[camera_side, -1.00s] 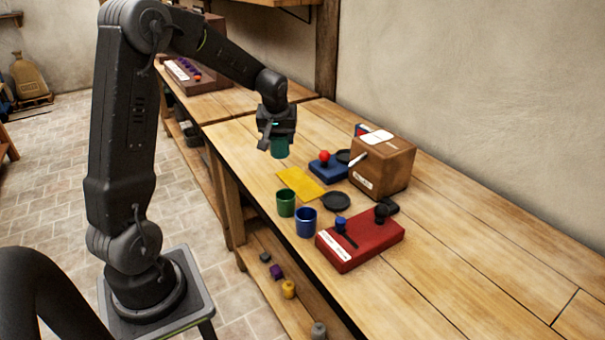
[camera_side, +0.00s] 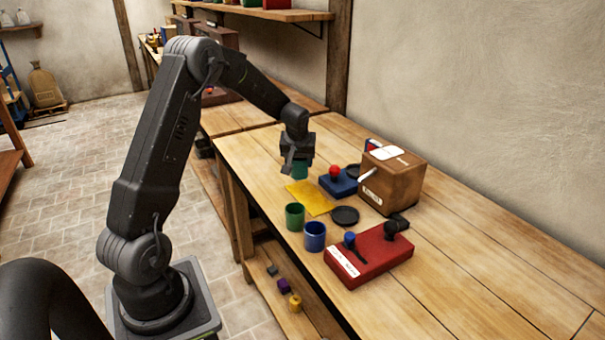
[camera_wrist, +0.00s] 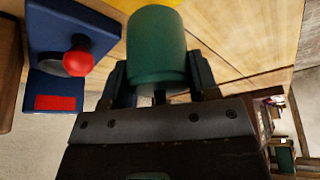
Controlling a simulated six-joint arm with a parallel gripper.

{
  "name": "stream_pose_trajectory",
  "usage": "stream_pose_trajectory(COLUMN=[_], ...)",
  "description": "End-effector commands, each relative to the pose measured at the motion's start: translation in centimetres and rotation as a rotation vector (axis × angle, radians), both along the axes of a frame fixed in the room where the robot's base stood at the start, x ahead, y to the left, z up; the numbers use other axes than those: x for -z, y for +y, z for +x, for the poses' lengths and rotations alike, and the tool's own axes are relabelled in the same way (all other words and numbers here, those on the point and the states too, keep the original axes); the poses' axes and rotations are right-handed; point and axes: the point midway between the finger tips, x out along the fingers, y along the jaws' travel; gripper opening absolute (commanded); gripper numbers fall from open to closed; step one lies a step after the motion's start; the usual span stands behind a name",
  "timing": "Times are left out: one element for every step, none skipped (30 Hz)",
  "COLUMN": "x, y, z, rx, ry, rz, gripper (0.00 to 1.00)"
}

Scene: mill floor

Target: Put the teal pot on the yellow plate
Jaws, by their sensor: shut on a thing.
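The teal pot (camera_side: 300,171) is held in my gripper (camera_side: 298,164), a little above the far end of the yellow plate in the side view. In the wrist view the teal pot (camera_wrist: 157,50) sits between the two fingers of my gripper (camera_wrist: 158,82). The yellow plate (camera_side: 310,198) lies flat on the bench with nothing seen on it. A strip of the yellow plate (camera_wrist: 205,8) shows behind the pot at the top of the wrist view. I cannot tell the exact gap between pot and plate.
A green pot (camera_side: 295,217) and a blue pot (camera_side: 315,236) stand near the bench's front edge. A black disc (camera_side: 344,216) lies right of the plate. A blue box with a red knob (camera_side: 338,182), a brown box (camera_side: 391,181) and a red box (camera_side: 369,257) stand close by.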

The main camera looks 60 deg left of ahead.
Motion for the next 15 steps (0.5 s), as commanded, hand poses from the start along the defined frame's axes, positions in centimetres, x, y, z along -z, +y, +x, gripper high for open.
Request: stream_pose_trajectory(x=[0.2,0.3,0.4,0.4,0.5,0.7,0.9,1.2,1.7,2.2,2.6,3.2,3.6,4.0,4.3], y=[-0.2,-0.3,-0.4,-0.4,-0.4,-0.4,-0.4,-0.4,-0.4,-0.4,-0.5,-0.5,-0.5,-0.5,-0.4], z=[0.5,0.7,0.8,0.9,0.9,0.9,0.9,0.9,0.9,0.8,0.8,0.8,0.8,0.8,0.8], rx=[0.002,0.002,0.001,0.000,-0.001,-0.001,-0.001,-0.002,-0.001,0.000,0.001,-0.001,-0.001,-0.001,0.000], ry=[-0.003,-0.003,-0.003,-0.004,-0.004,-0.003,-0.003,-0.002,-0.001,-0.001,0.000,0.000,0.000,0.000,-0.001], rz=[0.002,0.002,0.001,0.002,0.002,0.001,0.001,0.001,0.001,0.001,0.000,0.000,0.000,0.000,0.001], gripper=[0.13,0.13,0.13,0.13,0.13,0.13,0.13,0.13,0.13,0.13,0.13,0.13,0.13,0.13,0.13])
